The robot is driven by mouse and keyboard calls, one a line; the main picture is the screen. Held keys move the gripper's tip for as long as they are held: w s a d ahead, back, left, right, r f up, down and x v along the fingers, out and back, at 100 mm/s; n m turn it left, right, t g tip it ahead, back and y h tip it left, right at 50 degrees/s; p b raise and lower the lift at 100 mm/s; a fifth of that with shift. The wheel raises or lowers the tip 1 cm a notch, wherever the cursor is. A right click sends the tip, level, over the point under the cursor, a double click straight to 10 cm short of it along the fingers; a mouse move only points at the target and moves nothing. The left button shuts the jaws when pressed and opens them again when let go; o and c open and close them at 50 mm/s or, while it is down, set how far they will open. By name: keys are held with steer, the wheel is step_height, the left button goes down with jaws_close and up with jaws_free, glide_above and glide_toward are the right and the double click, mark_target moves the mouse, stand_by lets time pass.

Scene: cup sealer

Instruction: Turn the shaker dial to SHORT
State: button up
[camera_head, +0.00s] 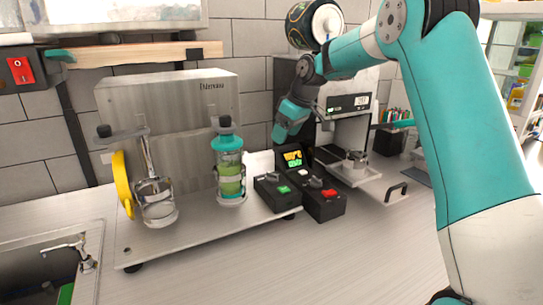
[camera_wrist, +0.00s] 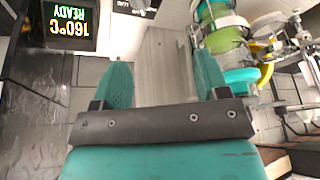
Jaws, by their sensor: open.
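Two black control boxes stand side by side at the front of the steel machine. The left box (camera_head: 276,192) has a grey dial (camera_head: 272,178) and a green button. The right box (camera_head: 324,203) has a grey dial (camera_head: 315,183) and a red button. I cannot read their markings or tell which dial is the shaker's. My gripper (camera_head: 279,135) is above and behind the boxes, apart from both dials. In the wrist view my gripper (camera_wrist: 163,78) is open, with nothing between its teal fingers.
A lit display (camera_head: 292,158) stands behind the boxes; it reads 160°C READY, upside down, in the wrist view (camera_wrist: 69,24). A green-filled cup (camera_head: 230,180) stands left of the boxes. A steel sealer (camera_head: 352,135) stands right. The front counter (camera_head: 330,255) is clear.

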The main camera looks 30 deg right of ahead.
steer(key=w+d, duration=0.1)
steer(key=d, duration=0.1)
steer(key=p, duration=0.6)
glide_toward(272, 177)
steer(key=x, duration=0.4)
steer(key=w+x, duration=0.1)
steer(key=x, duration=0.3)
steer(key=shift+w+f, duration=0.1)
steer(key=shift+w, duration=0.05)
steer(key=c, duration=0.9)
